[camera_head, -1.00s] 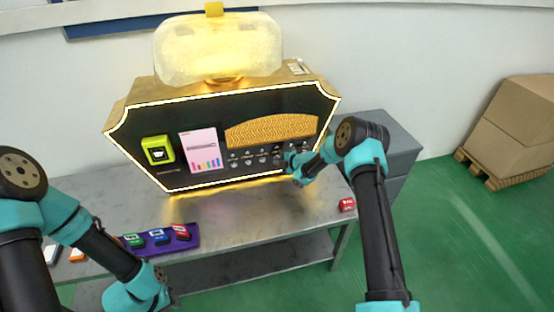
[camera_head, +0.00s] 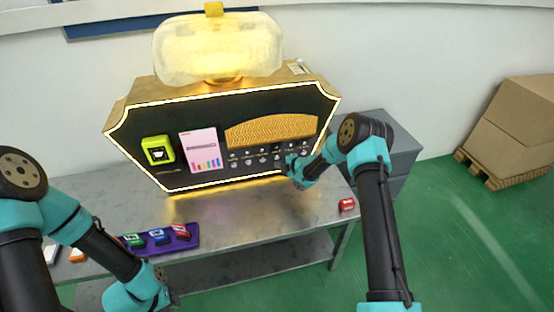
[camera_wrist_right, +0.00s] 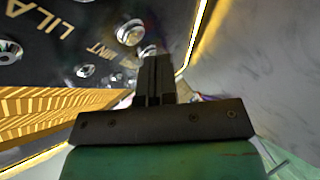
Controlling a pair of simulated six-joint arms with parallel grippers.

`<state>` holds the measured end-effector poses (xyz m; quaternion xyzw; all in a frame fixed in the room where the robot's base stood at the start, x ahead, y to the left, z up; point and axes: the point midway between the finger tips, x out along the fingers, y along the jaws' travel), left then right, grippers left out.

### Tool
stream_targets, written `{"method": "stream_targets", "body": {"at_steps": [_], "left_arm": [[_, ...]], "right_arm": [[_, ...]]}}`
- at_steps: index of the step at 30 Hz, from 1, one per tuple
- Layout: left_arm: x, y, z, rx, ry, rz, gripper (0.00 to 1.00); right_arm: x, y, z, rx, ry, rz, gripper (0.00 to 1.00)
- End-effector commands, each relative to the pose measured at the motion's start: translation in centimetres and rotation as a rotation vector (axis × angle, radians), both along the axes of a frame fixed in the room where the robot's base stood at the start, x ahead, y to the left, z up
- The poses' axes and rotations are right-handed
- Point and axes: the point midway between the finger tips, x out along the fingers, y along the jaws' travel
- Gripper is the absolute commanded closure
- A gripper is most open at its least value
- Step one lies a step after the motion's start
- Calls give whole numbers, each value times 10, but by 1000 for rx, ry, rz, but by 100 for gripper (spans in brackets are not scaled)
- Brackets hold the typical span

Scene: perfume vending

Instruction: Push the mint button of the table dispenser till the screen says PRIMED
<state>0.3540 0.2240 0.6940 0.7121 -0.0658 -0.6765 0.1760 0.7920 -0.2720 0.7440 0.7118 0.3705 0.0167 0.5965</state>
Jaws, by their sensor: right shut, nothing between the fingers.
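The table dispenser (camera_head: 215,180) stands on the table, with a black front, a lit border and a row of silver buttons. In the right wrist view, a MINT label (camera_wrist_right: 101,48) lies between a larger silver button (camera_wrist_right: 130,32) and smaller silver knobs. I take the larger one as the mint button. My right gripper (camera_head: 290,163) is shut and empty at the right part of the button row. Its fingertips (camera_wrist_right: 156,58) are close beside that button; I cannot tell if they touch. A pink screen (camera_head: 204,150) shows coloured bars; its text is too small to read.
A purple tray (camera_head: 193,242) with several coloured blocks lies at the front left of the table. A red block (camera_head: 346,204) sits at the right table edge. A grey cabinet (camera_head: 400,150) stands behind my right arm. The middle front of the table (camera_head: 250,215) is clear.

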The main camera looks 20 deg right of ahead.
Motion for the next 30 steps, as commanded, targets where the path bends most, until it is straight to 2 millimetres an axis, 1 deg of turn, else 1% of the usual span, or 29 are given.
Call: {"method": "stream_targets", "body": {"at_steps": [15,18,30], "left_arm": [[0,0,0,0,0,0,66],[0,0,0,0,0,0,66],[0,0,0,0,0,0,66]], "right_arm": [[-39,2,0,0,1,0,100],[-45,2,0,-1,0,-1,100],[-47,2,0,-1,0,-1,100]]}}
